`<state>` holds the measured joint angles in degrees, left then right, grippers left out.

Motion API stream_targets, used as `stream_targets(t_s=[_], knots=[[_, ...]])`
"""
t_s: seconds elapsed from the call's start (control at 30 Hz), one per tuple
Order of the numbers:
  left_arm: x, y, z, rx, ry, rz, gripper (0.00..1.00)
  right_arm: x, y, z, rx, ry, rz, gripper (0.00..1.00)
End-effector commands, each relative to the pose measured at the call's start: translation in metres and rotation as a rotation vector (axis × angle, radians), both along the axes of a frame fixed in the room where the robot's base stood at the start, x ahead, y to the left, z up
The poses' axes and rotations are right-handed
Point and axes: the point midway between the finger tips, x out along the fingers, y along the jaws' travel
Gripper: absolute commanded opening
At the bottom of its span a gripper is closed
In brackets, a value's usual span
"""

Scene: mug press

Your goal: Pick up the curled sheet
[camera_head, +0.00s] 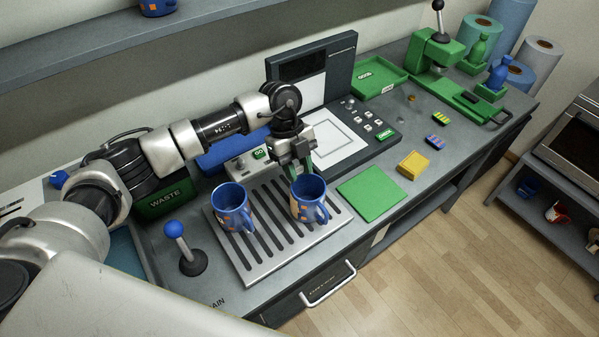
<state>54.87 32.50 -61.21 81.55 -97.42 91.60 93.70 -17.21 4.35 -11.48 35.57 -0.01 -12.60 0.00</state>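I cannot make out a separate curled sheet in the head view. Two blue mugs with orange patches stand upright on a slatted metal rack (262,262): a left mug (231,208) and a right mug (309,200). My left gripper (302,172) points down at the back of the right mug, close to its rim. The tips are partly hidden by the mug, so I cannot tell if the fingers hold anything. My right gripper is not in view.
A press panel (350,137) stands behind the rack. A green mat (372,192), a yellow block (412,165) and a green press (436,48) are to the right. A blue-knobbed lever (174,230) rises left of the rack. A green waste bin (166,201) is behind it.

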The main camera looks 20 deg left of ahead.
Motion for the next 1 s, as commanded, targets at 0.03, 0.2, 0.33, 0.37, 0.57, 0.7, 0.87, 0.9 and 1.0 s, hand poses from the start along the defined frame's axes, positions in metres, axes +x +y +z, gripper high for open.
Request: stream_targets(t_s=[0.03, 0.2, 0.33, 0.37, 0.57, 0.7, 0.87, 0.9, 1.0], knots=[[0.0, 0.0, 0.0, 0.0, 0.0, 0.0, 0.19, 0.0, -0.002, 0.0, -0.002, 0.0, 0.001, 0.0], [0.0, 0.0, 0.0, 0.0, 0.0, 0.0, 0.14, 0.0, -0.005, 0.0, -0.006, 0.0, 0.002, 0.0], [0.001, 0.001, 0.001, -0.001, -0.001, 0.0, 0.14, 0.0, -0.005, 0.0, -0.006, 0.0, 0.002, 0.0], [0.001, 0.001, 0.001, 0.0, -0.001, 0.0, 0.14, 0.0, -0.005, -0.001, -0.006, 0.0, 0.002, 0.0], [0.009, 0.01, 0.011, 0.0, -0.003, 0.001, 0.14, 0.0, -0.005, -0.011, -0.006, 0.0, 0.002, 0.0], [0.024, 0.029, 0.023, 0.001, -0.004, 0.004, 0.14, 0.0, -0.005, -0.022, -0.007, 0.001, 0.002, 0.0], [0.047, 0.059, 0.043, 0.001, -0.004, 0.007, 0.14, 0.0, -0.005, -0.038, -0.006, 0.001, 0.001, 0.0], [0.053, 0.066, 0.048, 0.001, -0.006, 0.006, 0.14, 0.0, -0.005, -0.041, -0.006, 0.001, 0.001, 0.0], [0.066, 0.083, 0.06, 0.0, -0.003, 0.004, 0.14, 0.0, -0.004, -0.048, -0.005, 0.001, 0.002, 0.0]])
